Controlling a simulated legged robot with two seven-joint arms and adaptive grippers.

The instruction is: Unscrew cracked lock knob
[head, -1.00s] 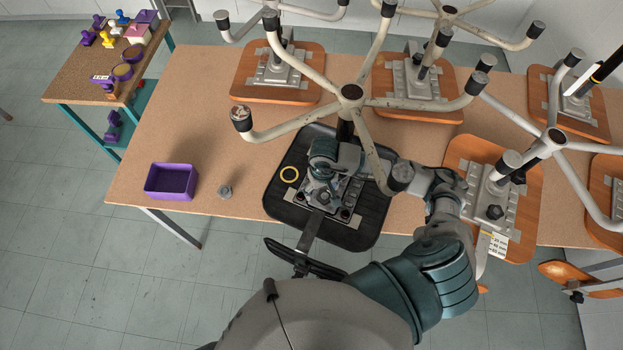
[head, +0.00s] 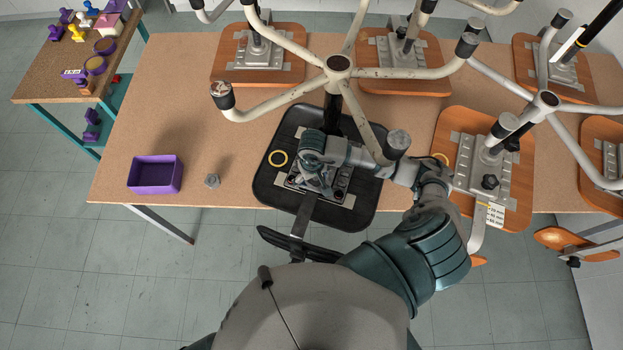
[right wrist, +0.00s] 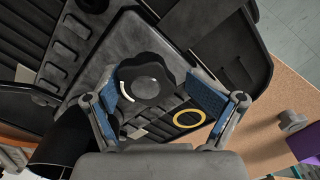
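The black lobed lock knob (right wrist: 146,79) sits on the grey plate under the upturned black chair seat (head: 291,122). A pale curved mark shows on its rim; I cannot tell whether this is the crack. My right gripper (head: 318,181) is over the seat's mechanism and hides the knob in the head view. In the right wrist view its blue-padded fingers (right wrist: 158,93) are apart, one on each side of the knob. The left finger is very close to the knob; a gap shows at the right one. My left gripper is not in view.
A yellow ring (head: 277,158) lies on the black seat. A small grey part (head: 211,181) and an open purple bin (head: 155,175) are on the table to the left. Pale chair legs (head: 338,65) spread above my right arm. Orange-brown seats (head: 478,202) stand behind and right.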

